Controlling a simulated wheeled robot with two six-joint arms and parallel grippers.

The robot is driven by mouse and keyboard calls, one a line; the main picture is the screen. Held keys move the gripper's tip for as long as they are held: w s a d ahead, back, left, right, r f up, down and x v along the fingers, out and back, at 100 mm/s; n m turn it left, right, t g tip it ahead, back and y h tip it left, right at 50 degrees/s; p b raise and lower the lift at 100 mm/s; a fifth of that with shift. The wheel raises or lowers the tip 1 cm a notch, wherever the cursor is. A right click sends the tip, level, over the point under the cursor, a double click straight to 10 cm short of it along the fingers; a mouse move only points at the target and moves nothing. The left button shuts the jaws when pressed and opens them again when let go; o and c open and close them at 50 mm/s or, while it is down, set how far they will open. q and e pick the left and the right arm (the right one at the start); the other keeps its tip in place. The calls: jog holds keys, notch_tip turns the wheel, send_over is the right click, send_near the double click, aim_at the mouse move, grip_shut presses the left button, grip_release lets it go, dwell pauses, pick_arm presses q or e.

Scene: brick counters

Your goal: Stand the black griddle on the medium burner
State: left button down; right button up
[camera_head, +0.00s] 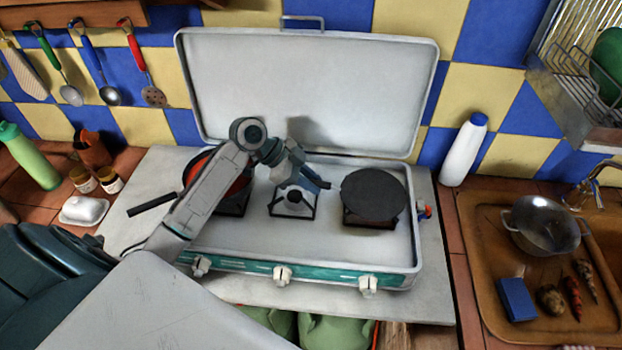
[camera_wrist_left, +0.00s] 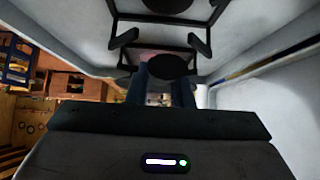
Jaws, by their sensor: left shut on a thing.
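The round black griddle (camera_head: 374,195) is over the right burner (camera_head: 368,219) of the camping stove, its flat top facing up and looking level. Part of the burner's frame shows below its front edge. I cannot tell whether it touches the frame. My left gripper (camera_head: 322,184) is at the griddle's left side, shut on it; the grip itself is not clear. In the left wrist view the fingers (camera_wrist_left: 162,92) show close up, with a dark oval shape just past them. My right gripper is not in view.
The middle burner (camera_head: 293,203) is bare. A pan with red contents (camera_head: 243,184) stands on the left burner, partly behind my left arm. The open lid (camera_head: 310,90) rises behind the stove. A white bottle (camera_head: 463,150) stands to the right, near the sink.

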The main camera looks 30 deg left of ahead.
pick_arm(q)
jog(key=shift+f, duration=0.35)
jog(key=shift+f+b, duration=0.2)
jog(key=shift+b, duration=0.2)
jog(key=c, duration=1.3)
grip_release()
jog(key=shift+f, duration=0.1)
jog(key=shift+d, duration=0.1)
